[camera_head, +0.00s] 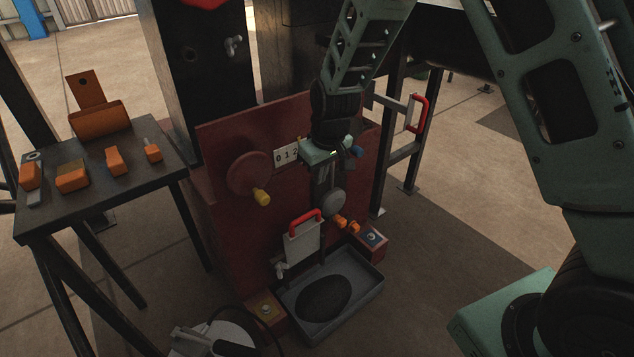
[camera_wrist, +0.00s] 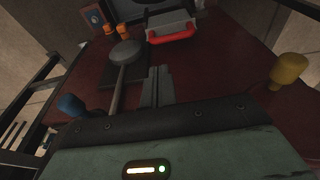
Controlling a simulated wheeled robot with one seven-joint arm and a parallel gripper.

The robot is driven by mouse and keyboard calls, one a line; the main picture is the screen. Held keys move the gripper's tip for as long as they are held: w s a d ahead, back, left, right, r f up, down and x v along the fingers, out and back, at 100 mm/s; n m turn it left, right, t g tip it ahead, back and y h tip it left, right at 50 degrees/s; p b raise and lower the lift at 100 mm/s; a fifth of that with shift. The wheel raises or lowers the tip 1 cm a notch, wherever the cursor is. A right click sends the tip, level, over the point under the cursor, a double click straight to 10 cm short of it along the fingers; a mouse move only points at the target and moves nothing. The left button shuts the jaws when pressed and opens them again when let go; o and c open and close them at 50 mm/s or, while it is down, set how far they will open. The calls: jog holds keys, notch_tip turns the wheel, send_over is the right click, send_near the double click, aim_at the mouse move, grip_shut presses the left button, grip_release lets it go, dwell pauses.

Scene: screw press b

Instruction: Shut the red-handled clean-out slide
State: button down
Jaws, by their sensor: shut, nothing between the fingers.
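A grey slide plate (camera_head: 302,241) with a red handle (camera_head: 305,219) stands upright at the lower front of the dark red panel, just above a grey tray. In the wrist view the plate (camera_wrist: 166,17) and its red handle (camera_wrist: 172,36) show at the top, beyond my fingertips. My gripper (camera_head: 322,188) is in front of the panel, above and slightly right of the handle, and apart from it. In the wrist view my gripper's fingers (camera_wrist: 157,80) are together with nothing between them. How far the slide stands open is hard to tell.
A round-ended grey lever (camera_head: 333,203) is close beside my gripper. Orange knobs (camera_head: 347,222), a red wheel with a yellow knob (camera_head: 261,196) and the tray (camera_head: 364,283) are nearby. Another red handle (camera_head: 421,113) is at right. A tool table (camera_head: 150,188) stands left.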

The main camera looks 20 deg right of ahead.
aim_at(313, 211)
jog(key=b+x, duration=0.4)
jog(key=x, duration=0.8)
jog(key=shift+f, duration=0.25)
jog(key=shift+f+b, duration=0.1)
jog(key=shift+b, duration=0.2)
